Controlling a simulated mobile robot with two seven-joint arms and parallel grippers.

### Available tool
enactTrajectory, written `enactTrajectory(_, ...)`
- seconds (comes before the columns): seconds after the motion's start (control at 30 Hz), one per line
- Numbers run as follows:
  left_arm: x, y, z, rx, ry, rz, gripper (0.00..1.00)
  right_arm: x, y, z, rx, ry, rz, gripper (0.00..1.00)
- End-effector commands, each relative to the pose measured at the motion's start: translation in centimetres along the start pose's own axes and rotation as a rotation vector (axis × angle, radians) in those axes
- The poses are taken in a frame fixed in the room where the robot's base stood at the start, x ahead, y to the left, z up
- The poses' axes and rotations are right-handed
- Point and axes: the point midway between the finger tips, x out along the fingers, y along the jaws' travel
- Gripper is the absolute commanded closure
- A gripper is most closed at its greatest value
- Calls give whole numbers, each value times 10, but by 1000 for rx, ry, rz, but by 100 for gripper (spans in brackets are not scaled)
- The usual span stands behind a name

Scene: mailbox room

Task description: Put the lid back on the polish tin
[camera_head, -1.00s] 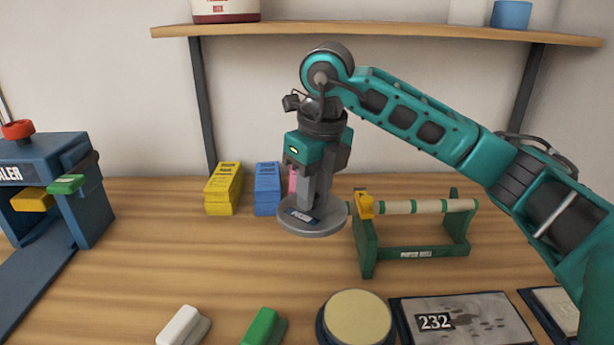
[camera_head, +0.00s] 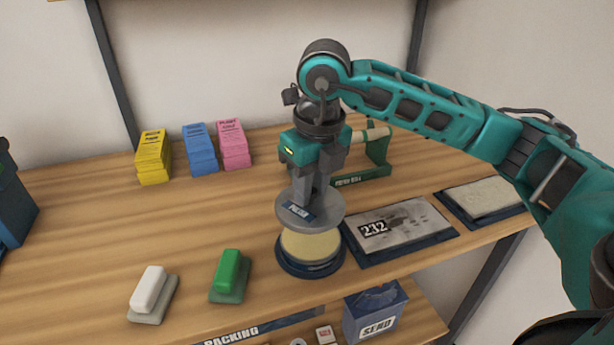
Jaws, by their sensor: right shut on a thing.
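The polish tin (camera_head: 311,249) is a round, dark blue tin with pale yellow polish showing, near the front of the wooden bench. My right gripper (camera_head: 307,205) points down and is shut on the grey round lid (camera_head: 331,217), which has a small dark label on top. The lid is held over the tin and hides the back part of its top. I cannot tell how large the gap between lid and tin is. My left gripper is not in view.
A plate marked 232 (camera_head: 410,226) lies right of the tin. A green block (camera_head: 231,268) and a white block (camera_head: 151,285) lie to its left. Yellow, blue and pink stacks (camera_head: 232,147) and a green roller stand (camera_head: 378,160) are behind. The bench's middle left is clear.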

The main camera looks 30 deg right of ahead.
Motion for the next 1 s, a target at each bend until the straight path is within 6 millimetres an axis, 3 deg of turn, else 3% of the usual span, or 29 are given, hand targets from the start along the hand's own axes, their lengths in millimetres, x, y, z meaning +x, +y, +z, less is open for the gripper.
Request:
enactTrajectory(0.27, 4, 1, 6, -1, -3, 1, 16, 9, 0, -2, 3, 0, 0, 100)
enactTrajectory(0.6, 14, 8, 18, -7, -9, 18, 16, 40, 0, -6, 3, 1, 0, 100)
enactTrajectory(0.8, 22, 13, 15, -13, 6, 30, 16, 59, 0, -8, 2, 0, 0, 100)
enactTrajectory(1.0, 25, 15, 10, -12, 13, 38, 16, 65, 0, -8, 2, 0, 0, 100)
